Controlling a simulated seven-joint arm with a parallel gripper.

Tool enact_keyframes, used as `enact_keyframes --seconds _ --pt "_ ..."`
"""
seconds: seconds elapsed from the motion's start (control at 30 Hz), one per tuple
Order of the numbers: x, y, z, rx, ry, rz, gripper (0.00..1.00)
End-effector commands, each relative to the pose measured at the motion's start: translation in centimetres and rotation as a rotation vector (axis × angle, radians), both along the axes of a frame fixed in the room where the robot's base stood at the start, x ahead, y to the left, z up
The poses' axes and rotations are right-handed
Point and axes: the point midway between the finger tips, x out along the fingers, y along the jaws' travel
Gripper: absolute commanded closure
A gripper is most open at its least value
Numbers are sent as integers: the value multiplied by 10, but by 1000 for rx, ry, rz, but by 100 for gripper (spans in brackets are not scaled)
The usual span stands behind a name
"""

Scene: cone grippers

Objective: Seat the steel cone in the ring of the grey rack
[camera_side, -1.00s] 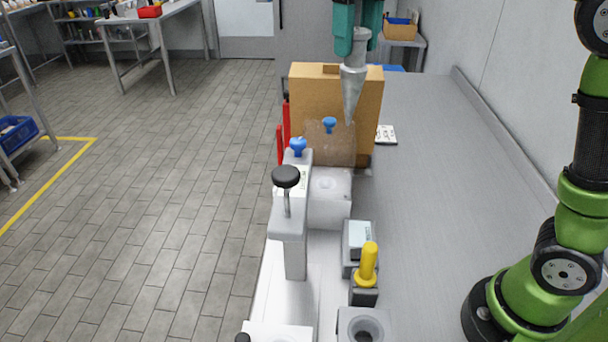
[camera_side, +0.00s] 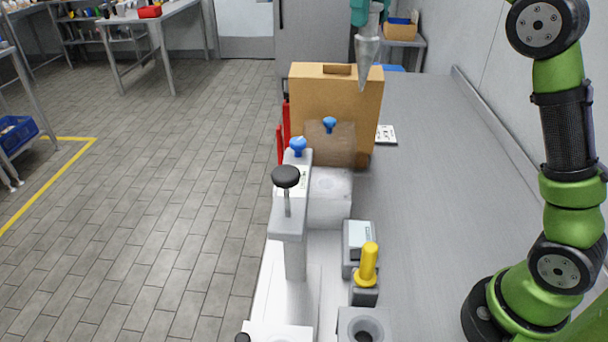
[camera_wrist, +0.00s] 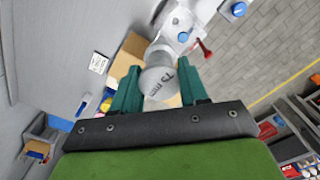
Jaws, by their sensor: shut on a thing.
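The steel cone (camera_side: 367,52) hangs point down from my gripper (camera_side: 368,12), high at the top of the side view, in front of the cardboard box's upper right. My gripper is shut on its wide end. In the wrist view the cone's top (camera_wrist: 158,82), marked "75 mm", sits between the teal fingers of my gripper (camera_wrist: 160,92). A grey block with a round dark opening (camera_side: 362,326) stands at the bottom edge of the side view, partly cut off. I cannot tell whether it is the rack's ring. The cone is far from it.
A cardboard box (camera_side: 336,88) stands below and behind the cone. A grey stand with a black knob (camera_side: 286,177), a pale block (camera_side: 330,207) and a yellow-handled piece (camera_side: 367,264) line the bench's left side. The bench right of them (camera_side: 430,190) is mostly clear.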

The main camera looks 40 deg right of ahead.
Motion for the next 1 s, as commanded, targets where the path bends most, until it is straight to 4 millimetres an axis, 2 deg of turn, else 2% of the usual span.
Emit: enact_keyframes --seconds 0.17,0.3,0.47,0.57,0.77,1.0 --pt "-3 13 3 0 -4 32 100" --pt "-12 32 8 -1 -8 82 100" --pt "-29 68 12 0 -1 195 100" --pt "-47 93 10 -1 4 307 100" --pt "-97 148 -7 -3 5 622 100" --pt "-177 203 -55 -5 7 1089 100"
